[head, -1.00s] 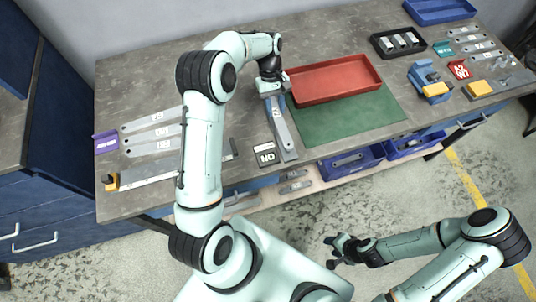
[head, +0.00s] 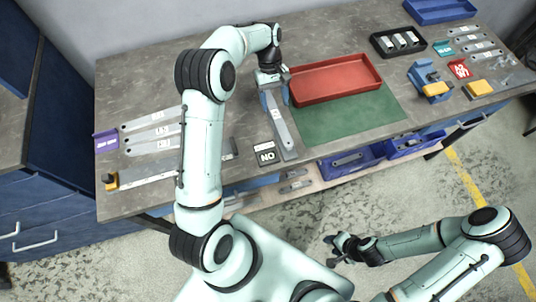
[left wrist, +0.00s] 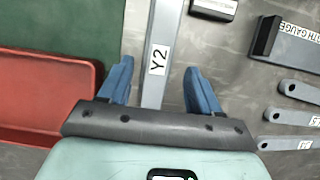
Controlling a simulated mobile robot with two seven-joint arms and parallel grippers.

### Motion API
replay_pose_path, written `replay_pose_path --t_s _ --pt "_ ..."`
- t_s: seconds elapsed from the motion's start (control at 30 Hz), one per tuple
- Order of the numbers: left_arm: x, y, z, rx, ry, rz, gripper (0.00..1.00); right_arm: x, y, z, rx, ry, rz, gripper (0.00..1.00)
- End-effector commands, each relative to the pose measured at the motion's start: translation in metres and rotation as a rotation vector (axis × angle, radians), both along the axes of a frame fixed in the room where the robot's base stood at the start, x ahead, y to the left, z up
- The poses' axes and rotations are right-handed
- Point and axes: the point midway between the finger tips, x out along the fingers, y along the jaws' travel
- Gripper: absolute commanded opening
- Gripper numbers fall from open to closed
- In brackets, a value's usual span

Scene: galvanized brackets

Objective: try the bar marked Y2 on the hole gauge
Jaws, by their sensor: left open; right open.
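The grey bar marked Y2 (head: 282,128) lies lengthwise on the bench, left of the green mat, its near end close to the front edge. In the left wrist view its Y2 label (left wrist: 158,60) faces up between my blue fingers. My left gripper (head: 270,84) is open above the bar's far part, a finger on each side (left wrist: 158,80), with visible gaps. The gripper hides the bar's far end. I cannot tell which object is the hole gauge, or whether the bar rests on one. My right gripper (head: 341,248) is open and empty, away from the bench front.
A red tray (head: 335,97) on a green mat (head: 345,118) stands right of the bar. A black NO plate (head: 265,156) is left of its near end. Several labelled bars and a long gauge (head: 150,176) lie left. A blue vise (head: 424,76) stands right.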

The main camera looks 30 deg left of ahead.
Motion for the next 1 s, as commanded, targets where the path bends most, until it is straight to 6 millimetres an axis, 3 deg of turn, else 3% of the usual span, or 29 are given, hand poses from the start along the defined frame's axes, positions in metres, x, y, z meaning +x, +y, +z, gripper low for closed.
replay_pose_path --t_s 0.2,0.4,0.63,1.0 --pt "0.015 0.015 0.050 0.001 -0.006 0.002 0.63 0.002 0.000 0.001 0.000 -0.002 0.000 0.43" --pt "0.023 0.026 0.083 0.001 -0.003 0.001 0.63 0.002 0.000 0.001 0.000 -0.002 0.000 0.43" --pt "0.027 0.031 0.099 0.001 -0.001 0.000 0.63 0.002 0.000 0.001 0.000 -0.002 0.000 0.43" --pt "0.027 0.031 0.101 0.000 0.000 -0.001 0.63 0.002 0.000 0.001 0.000 -0.002 0.000 0.43"
